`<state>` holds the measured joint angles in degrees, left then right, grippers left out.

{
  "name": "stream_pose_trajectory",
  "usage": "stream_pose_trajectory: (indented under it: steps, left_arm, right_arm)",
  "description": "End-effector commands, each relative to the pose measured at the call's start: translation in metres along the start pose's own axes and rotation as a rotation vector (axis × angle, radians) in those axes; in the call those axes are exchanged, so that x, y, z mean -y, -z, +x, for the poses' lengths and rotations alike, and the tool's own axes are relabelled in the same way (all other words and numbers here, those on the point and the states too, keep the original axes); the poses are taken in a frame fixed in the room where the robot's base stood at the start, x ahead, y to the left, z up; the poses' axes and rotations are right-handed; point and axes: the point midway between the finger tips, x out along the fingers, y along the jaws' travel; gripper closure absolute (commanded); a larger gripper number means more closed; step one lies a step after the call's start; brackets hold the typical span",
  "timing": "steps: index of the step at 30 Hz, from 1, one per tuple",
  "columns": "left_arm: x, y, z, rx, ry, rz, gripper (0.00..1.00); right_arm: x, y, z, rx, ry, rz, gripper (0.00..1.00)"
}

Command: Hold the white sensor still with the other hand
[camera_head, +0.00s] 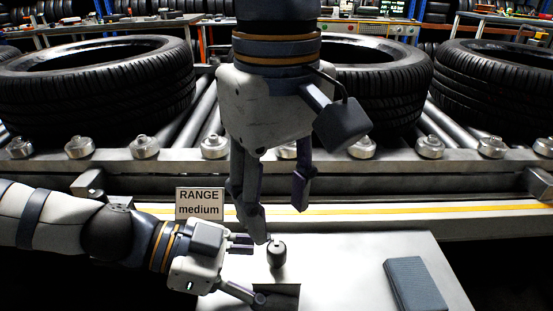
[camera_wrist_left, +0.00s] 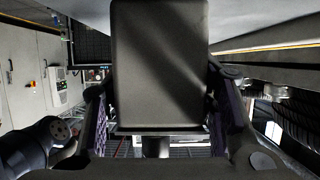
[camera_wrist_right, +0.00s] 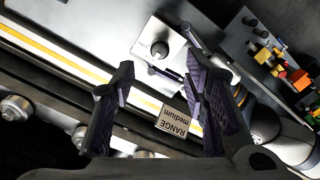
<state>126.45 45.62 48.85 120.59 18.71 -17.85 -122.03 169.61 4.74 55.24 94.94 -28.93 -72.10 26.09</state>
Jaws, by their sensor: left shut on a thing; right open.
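The white sensor (camera_head: 281,277) stands on the pale table with a dark round knob (camera_head: 277,252) on its top. In the left wrist view its body (camera_wrist_left: 158,60) looks like a shaded grey block filling the space between my fingers. My left gripper (camera_head: 250,270) is shut on it from the left side, one finger on each side. My right gripper (camera_head: 280,222) points down above and behind the knob, open and empty. In the right wrist view the knob (camera_wrist_right: 160,50) shows beyond the open fingers (camera_wrist_right: 165,75). A sign (camera_head: 200,203) reading "RANGE medium" stands behind my left gripper.
A blue-grey flat block (camera_head: 415,285) lies on the table at the right. Behind the table runs a roller conveyor (camera_head: 205,120) carrying large tyres (camera_head: 95,85), with a yellow-striped rail (camera_head: 450,211) in front. A board with coloured blocks (camera_wrist_right: 285,65) shows in the right wrist view.

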Motion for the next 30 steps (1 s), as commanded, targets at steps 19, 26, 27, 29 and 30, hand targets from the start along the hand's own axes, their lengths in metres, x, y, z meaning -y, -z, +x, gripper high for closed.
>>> stream_pose_trajectory:
  steps: [19,26,27,29,30]
  left_arm:
    - [0.0,-0.001,0.0,0.001,0.001,0.0,0.73]
    - [0.0,0.0,0.0,0.0,0.0,0.0,0.25]
    - [0.0,0.0,0.0,0.0,0.0,0.0,0.25]
    - [0.0,0.0,0.0,0.0,0.0,0.0,0.25]
    - [0.0,0.0,0.0,0.0,0.0,0.0,0.25]
  right_arm:
    - [0.0,0.0,-0.05,0.001,0.0,0.0,0.59]
    - [0.0,0.0,-0.05,0.001,0.0,0.0,0.59]
    - [0.0,0.0,-0.05,0.001,0.0,0.0,0.59]
    - [0.0,0.0,-0.05,0.001,0.0,0.0,0.59]
    - [0.0,0.0,-0.05,0.001,0.0,0.0,0.59]
